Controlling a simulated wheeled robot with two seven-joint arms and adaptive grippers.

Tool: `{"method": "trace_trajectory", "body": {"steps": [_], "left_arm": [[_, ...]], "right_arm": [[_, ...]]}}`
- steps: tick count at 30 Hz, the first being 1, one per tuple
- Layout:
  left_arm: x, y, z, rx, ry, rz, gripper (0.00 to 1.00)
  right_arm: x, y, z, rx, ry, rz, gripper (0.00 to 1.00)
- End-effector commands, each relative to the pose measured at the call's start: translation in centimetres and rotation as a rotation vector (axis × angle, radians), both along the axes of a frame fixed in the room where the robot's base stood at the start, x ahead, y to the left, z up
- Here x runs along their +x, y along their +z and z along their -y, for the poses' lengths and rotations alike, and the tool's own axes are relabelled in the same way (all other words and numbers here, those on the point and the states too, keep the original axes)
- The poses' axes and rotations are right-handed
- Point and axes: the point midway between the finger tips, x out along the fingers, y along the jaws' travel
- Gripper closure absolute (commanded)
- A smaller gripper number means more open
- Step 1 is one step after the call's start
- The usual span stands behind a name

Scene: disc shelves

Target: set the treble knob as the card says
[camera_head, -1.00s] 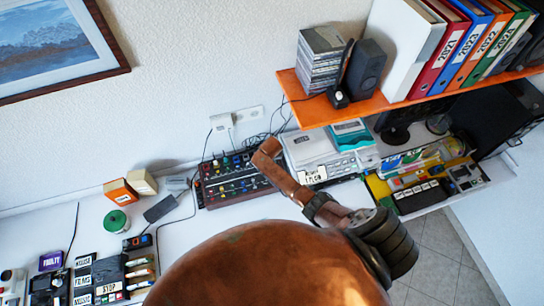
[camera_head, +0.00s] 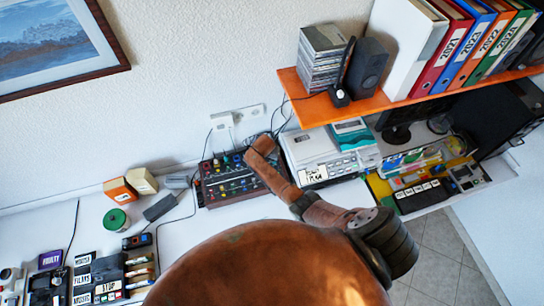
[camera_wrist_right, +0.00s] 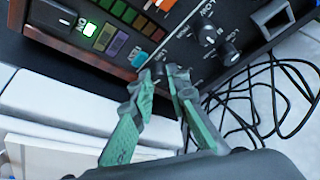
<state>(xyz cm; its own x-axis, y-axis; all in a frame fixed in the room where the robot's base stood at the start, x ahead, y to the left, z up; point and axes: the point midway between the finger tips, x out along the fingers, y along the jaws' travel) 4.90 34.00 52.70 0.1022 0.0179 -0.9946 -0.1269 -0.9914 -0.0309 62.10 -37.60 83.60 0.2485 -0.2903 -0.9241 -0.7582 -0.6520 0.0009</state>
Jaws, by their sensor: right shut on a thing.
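A dark mixer panel (camera_head: 228,186) with rows of small coloured knobs stands against the wall in the head view. In the right wrist view its panel edge shows dark knobs (camera_wrist_right: 228,53) beside white lettering, some of it reading LOW. My right gripper (camera_wrist_right: 160,75) has its green-padded fingertips closed around a small dark knob (camera_wrist_right: 158,67) at the panel's lower edge. The fingers hide most of this knob, and I cannot read its label or pointer. In the head view my brown arm hides the right gripper. A white card (camera_head: 314,174) with black writing, too small to read, is on the grey device. My left gripper is not in view.
The grey device (camera_head: 305,148) stands right of the mixer. Black cables (camera_wrist_right: 275,95) lie beside the panel. An orange shelf (camera_head: 350,107) with binders hangs above at the right. Small boxes, a green-lidded tin (camera_head: 116,220) and labelled trays stand at the left.

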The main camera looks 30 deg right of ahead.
Motion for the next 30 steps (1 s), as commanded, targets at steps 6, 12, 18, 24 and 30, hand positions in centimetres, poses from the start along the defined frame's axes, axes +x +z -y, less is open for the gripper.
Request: {"method": "trace_trajectory", "body": {"steps": [6, 12, 18, 24, 30], "left_arm": [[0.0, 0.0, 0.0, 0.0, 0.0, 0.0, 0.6], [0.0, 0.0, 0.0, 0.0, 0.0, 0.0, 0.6], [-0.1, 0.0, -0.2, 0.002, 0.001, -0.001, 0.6], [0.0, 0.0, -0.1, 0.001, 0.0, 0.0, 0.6], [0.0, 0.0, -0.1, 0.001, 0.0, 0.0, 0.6]], "right_arm": [[0.1, 0.1, -0.1, 0.001, 0.001, 0.003, 0.78], [0.1, 0.1, 0.0, 0.0, 0.001, 0.002, 0.78], [0.0, 0.6, -0.3, 0.002, 0.002, 0.003, 0.78], [-0.7, 3.1, -1.1, 0.002, 0.001, 0.006, 0.78], [-1.6, 6.7, -2.2, 0.003, 0.0, 0.005, 0.78]]}}
